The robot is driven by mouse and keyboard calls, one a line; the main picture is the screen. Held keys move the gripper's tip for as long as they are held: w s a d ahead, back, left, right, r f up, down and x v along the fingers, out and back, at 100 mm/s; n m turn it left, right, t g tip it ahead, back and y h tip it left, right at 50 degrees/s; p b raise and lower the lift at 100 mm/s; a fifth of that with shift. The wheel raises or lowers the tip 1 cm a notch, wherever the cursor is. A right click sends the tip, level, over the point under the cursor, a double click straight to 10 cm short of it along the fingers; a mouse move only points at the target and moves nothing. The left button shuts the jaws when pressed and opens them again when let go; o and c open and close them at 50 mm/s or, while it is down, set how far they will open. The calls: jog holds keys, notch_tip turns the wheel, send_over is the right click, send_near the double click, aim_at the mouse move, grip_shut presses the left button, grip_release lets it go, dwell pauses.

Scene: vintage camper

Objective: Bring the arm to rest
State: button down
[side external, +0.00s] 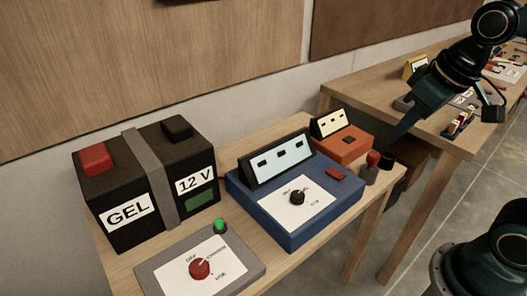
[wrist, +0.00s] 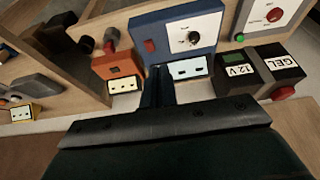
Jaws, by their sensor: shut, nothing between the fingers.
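My gripper (side external: 404,126) hangs from my arm at the upper right of the side view. It is in the air near the far right end of the near table, beside the orange box. In the wrist view my gripper (wrist: 160,72) points away from the camera, its fingers together with nothing between them. It appears apart from the table and the devices.
The near table (side external: 225,210) carries a black battery (side external: 130,232), a grey switch panel (side external: 165,275), a blue meter box (side external: 315,228) and an orange box (side external: 345,150). A second table (side external: 355,93) with small parts stands behind at right. Grey floor (side external: 455,200) is open at right.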

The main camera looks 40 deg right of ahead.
jog(key=s+t, duration=0.1)
jog(key=s, duration=0.5)
jog(key=shift+a+r, duration=0.2)
jog(key=shift+a, duration=0.2)
dwell(0.7)
